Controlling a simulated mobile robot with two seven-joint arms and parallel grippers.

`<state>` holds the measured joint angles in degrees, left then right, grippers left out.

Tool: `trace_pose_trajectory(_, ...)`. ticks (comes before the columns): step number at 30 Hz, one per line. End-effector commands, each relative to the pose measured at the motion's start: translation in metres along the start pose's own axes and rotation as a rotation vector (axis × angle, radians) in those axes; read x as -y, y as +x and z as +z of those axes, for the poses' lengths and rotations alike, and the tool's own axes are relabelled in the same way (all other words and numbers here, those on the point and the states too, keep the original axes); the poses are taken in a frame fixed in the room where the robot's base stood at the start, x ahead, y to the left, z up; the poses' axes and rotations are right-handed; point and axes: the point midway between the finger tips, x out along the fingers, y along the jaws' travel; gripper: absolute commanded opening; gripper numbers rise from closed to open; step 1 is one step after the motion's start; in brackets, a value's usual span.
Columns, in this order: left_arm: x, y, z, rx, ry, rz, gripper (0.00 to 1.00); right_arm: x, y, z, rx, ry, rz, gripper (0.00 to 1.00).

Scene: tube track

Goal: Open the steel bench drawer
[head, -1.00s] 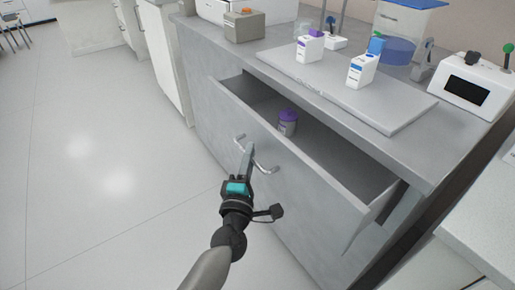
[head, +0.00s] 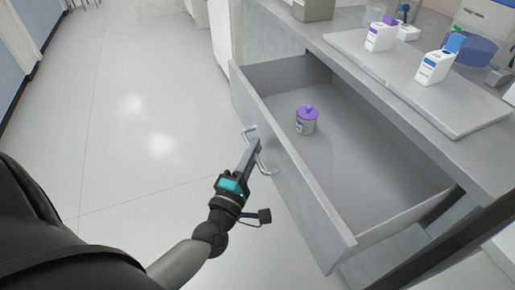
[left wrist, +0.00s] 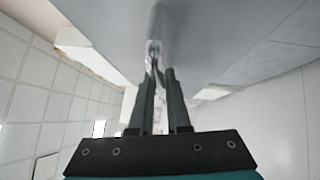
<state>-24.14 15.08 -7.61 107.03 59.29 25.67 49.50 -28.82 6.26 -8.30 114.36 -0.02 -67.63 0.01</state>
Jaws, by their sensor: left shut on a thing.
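The steel bench drawer (head: 292,184) stands well out from the bench in the head view, its inside open to sight. Its bar handle (head: 263,165) is on the front panel. My left gripper (head: 255,147) is shut on that handle. In the left wrist view the two fingers (left wrist: 160,75) close around the handle bar (left wrist: 155,30), against the grey drawer front. A grey jar with a purple lid (head: 307,120) stands upright inside the drawer, toward its far left part. My right gripper is not in view.
A grey box (head: 313,10) stands behind. The floor (head: 140,130) left of the drawer is clear.

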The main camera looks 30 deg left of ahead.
Motion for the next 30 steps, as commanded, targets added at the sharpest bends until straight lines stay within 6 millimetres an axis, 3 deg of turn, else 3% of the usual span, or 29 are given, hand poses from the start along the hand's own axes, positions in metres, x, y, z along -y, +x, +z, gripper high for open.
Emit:
trace_pose_trajectory(5,0.001,0.0,0.0,-0.001,0.0,-0.002,0.0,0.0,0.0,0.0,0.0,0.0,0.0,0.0)
trace_pose_trajectory(6,0.001,0.0,0.0,-0.001,0.0,-0.002,0.18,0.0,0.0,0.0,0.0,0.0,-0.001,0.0)
trace_pose_trajectory(8,0.001,0.0,0.0,-0.001,0.0,-0.002,0.25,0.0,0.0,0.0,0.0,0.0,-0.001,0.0)
trace_pose_trajectory(19,0.001,-0.005,0.0,0.0,0.001,-0.002,0.26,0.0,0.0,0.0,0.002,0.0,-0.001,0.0)
trace_pose_trajectory(23,0.001,-0.021,0.0,0.001,0.002,-0.005,0.26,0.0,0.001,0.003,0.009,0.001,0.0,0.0)
trace_pose_trajectory(30,0.001,-0.074,0.0,0.002,0.002,-0.009,0.26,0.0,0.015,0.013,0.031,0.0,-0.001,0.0)
